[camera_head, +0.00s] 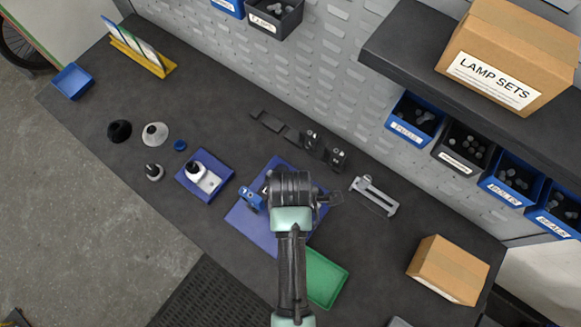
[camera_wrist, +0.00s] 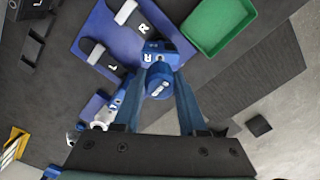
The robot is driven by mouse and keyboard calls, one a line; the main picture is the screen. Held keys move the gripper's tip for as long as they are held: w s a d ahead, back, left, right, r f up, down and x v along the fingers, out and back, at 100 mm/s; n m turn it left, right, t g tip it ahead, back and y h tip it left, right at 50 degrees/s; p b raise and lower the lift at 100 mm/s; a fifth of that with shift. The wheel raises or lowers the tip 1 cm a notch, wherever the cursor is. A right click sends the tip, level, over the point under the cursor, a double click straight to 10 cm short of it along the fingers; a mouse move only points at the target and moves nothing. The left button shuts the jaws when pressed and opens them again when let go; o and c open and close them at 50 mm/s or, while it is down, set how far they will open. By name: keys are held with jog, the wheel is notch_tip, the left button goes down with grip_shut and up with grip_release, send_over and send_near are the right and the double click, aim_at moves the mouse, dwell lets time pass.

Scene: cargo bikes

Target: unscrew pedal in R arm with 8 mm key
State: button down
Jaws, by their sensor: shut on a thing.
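In the wrist view, my gripper (camera_wrist: 159,76) is shut on a blue round-ended key handle (camera_wrist: 158,87). A small pale mark on it is too small to read surely. The handle is right up against a blue holder (camera_wrist: 166,51) marked R. The R arm, its pedal and the key's tip cannot be made out there.
A green tray (camera_head: 326,279) lies close to my arm. A grey metal bracket (camera_head: 374,195) and black holders (camera_head: 325,150) stand behind. A blue plate with a white-topped part (camera_head: 206,181) lies left. A cardboard box (camera_head: 448,270) is at right. Labelled bins hang under the shelf.

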jog(key=m, duration=0.9)
jog(key=shift+f, duration=0.4)
dwell(1.0)
jog(key=c, duration=1)
grip_release()
jog(key=shift+c, duration=0.2)
grip_shut()
dwell(0.4)
